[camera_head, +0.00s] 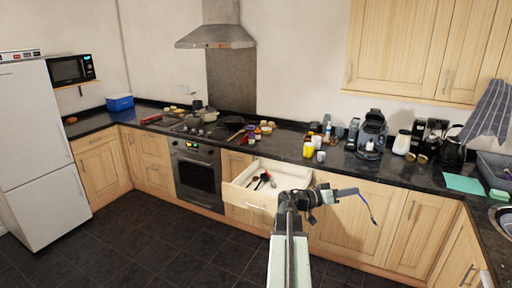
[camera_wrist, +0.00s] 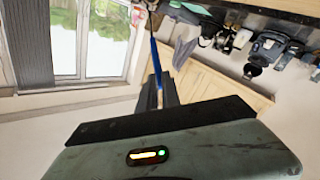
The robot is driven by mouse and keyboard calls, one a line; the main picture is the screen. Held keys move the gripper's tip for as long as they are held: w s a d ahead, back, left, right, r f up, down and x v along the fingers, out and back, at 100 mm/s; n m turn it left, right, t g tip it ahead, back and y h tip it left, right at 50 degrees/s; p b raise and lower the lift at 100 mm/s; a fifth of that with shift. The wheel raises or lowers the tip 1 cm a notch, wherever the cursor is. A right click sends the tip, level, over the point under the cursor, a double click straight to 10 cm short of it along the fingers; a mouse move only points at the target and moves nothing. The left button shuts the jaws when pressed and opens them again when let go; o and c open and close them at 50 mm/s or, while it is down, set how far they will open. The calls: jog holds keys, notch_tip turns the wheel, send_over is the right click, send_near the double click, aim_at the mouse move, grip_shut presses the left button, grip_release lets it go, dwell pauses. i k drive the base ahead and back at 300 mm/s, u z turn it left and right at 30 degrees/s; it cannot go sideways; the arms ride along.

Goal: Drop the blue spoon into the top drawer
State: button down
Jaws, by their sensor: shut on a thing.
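My gripper (camera_head: 354,192) is shut on the blue spoon (camera_head: 366,204). It points to the right, and the thin spoon hangs slanting down from its tips. In the wrist view the spoon's blue length (camera_wrist: 155,62) stands out from between the dark fingers (camera_wrist: 161,92). The top drawer (camera_head: 241,194) is pulled open below the counter, left of my gripper. Dark and red-handled utensils (camera_head: 264,180) lie in it. My arm hides the drawer's right end. The spoon is outside the drawer, to its right, in front of the cabinet doors.
The dark counter (camera_head: 290,142) above the drawer carries a yellow cup (camera_head: 308,149), a coffee machine (camera_head: 371,132), a kettle (camera_head: 453,151) and several jars. The oven (camera_head: 198,175) is left of the drawer. The floor (camera_head: 130,235) at left is clear.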

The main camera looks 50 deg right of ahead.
aim_at(267, 184)
jog(key=i, duration=2.15)
jog(key=z, duration=1.25)
jog(key=i, duration=2.15)
jog(key=u, duration=0.3)
